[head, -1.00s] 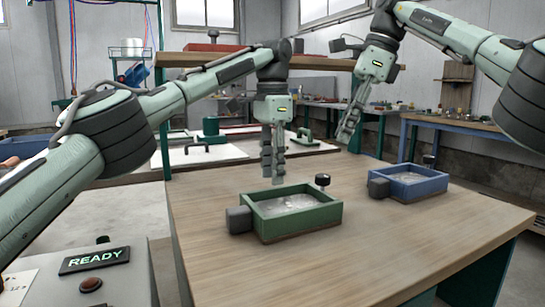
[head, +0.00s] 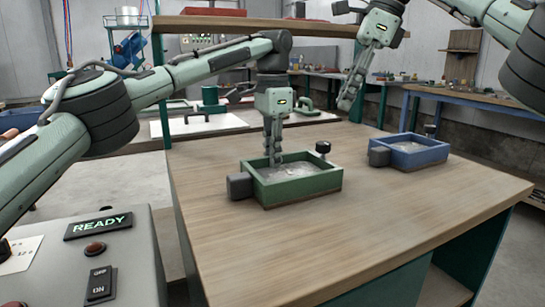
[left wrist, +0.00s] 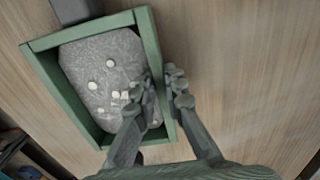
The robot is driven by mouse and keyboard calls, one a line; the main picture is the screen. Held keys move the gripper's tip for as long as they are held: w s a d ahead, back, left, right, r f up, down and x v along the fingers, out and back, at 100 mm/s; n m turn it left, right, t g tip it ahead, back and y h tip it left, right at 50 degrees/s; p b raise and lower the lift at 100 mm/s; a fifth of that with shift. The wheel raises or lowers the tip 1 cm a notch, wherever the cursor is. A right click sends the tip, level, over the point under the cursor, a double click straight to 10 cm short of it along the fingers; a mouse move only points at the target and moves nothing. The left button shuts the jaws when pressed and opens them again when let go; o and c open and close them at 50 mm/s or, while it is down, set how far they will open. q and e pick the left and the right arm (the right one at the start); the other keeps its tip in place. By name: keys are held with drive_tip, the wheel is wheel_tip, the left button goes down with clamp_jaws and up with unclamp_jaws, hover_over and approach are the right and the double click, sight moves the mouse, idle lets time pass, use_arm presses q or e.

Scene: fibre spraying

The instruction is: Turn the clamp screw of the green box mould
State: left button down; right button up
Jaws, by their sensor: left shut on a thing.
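The green box mould (head: 305,187) stands on the wooden table and holds pale grey material. A grey block (head: 239,186) sits at its left end. A black round knob on a thin stem (head: 323,147), apparently the clamp screw, stands at its back right. My left gripper (head: 274,154) points down at the mould's back wall. In the left wrist view its fingers (left wrist: 160,88) straddle the long green wall (left wrist: 153,45), one inside the box and one outside, shut on it. The knob is not visible there. My right gripper (head: 348,96) hangs in the air, away from the green mould.
A blue box mould (head: 420,155) with its own grey block (head: 379,156) and knob stands to the right on the table (head: 400,220). The front of the table is clear. A control box with a READY display (head: 98,225) is at the lower left.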

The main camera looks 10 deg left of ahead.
drive_tip(key=shift+o, duration=0.5)
drive_tip(key=shift+o, duration=1.3)
drive_tip(key=shift+w+f, duration=0.1)
drive_tip(key=shift+w, duration=0.05)
drive_tip(key=w+f+t+y, duration=0.2)
drive_tip(key=w+f+y, duration=0.1)
drive_tip(key=w+f, duration=0.25)
drive_tip(key=m+t+y, duration=0.7)
drive_tip(key=m+t, duration=0.1)
drive_tip(key=t, duration=0.2)
approach(329, 150)
drive_tip(key=shift+w+d+r, duration=0.1)
drive_tip(key=shift+d+r, duration=0.1)
drive_tip(key=shift+r, duration=0.15)
drive_tip(key=shift+w+a, duration=0.15)
drive_tip(key=shift+a, duration=0.2)
drive_tip(key=x, duration=1.1)
drive_tip(key=shift+f, duration=0.3)
